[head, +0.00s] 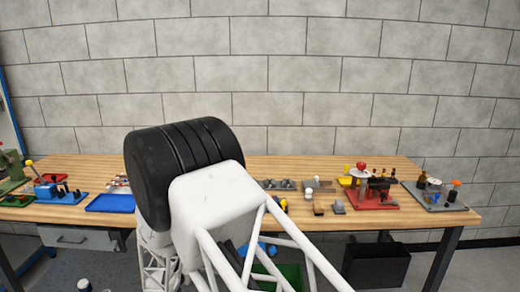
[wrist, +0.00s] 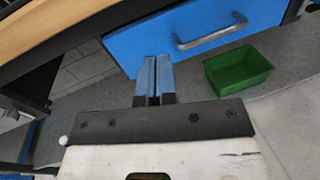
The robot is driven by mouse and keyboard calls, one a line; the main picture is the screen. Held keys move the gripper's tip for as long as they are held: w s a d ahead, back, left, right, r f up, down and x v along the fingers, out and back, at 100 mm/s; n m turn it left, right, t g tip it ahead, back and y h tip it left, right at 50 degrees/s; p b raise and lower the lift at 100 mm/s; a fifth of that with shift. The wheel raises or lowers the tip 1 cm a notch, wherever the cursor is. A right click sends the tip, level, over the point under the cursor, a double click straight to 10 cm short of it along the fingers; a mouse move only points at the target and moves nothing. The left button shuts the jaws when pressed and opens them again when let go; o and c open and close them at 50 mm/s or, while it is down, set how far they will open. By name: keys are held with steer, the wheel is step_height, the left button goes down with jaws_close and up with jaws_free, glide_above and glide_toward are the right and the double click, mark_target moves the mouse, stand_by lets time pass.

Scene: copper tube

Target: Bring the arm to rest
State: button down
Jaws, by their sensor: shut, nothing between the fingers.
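My gripper (wrist: 154,80) shows in the wrist view with its two blue-grey fingers side by side and nothing between them. It is shut and points toward a blue drawer front (wrist: 205,35) under the table. In the head view my own white and black arm fills the middle and hides part of the wooden table (head: 300,168). My gripper cannot be made out in the head view.
A green bin (wrist: 238,70) lies on the floor right of the fingers, below the drawer handle (wrist: 212,38). On the table stand a blue tray (head: 110,203), a red fixture (head: 375,196) and a grey plate with bottles (head: 436,196). A black bin (head: 376,265) hangs below.

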steer(key=s+d+r+m+g+h, duration=0.2)
steer(key=s+d+r+m+g, duration=0.15)
steer(key=d+r+m, duration=0.6)
steer(key=s+d+r+m+g+h, duration=0.2)
steer(key=s+d+r+g+h, duration=0.3)
steer(key=d, duration=0.9)
steer(key=s+d+r+m+g, duration=0.25)
steer(key=d+r+m, duration=0.25)
steer(key=d+r, duration=0.45)
steer(key=s+d+r+m+g+y, duration=0.2)
steer(key=s+d+m, duration=0.2)
steer(key=s+d, duration=0.3)
steer(key=s+d+r+m+g+y, duration=0.25)
steer(key=s+d+m, duration=0.2)
steer(key=s, duration=0.35)
steer(key=s+r+m+y, duration=0.1)
steer(key=s+m+y, duration=0.2)
steer(key=s, duration=0.5)
steer(key=s+d+r+m+y, duration=0.1)
steer(key=s+r+m+y, duration=0.1)
steer(key=s, duration=0.6)
steer(key=shift+s+m+t+y, duration=0.15)
steer(key=shift+m+t+y, duration=0.35)
steer(key=shift+m, duration=0.7)
steer(key=shift+d, duration=0.1)
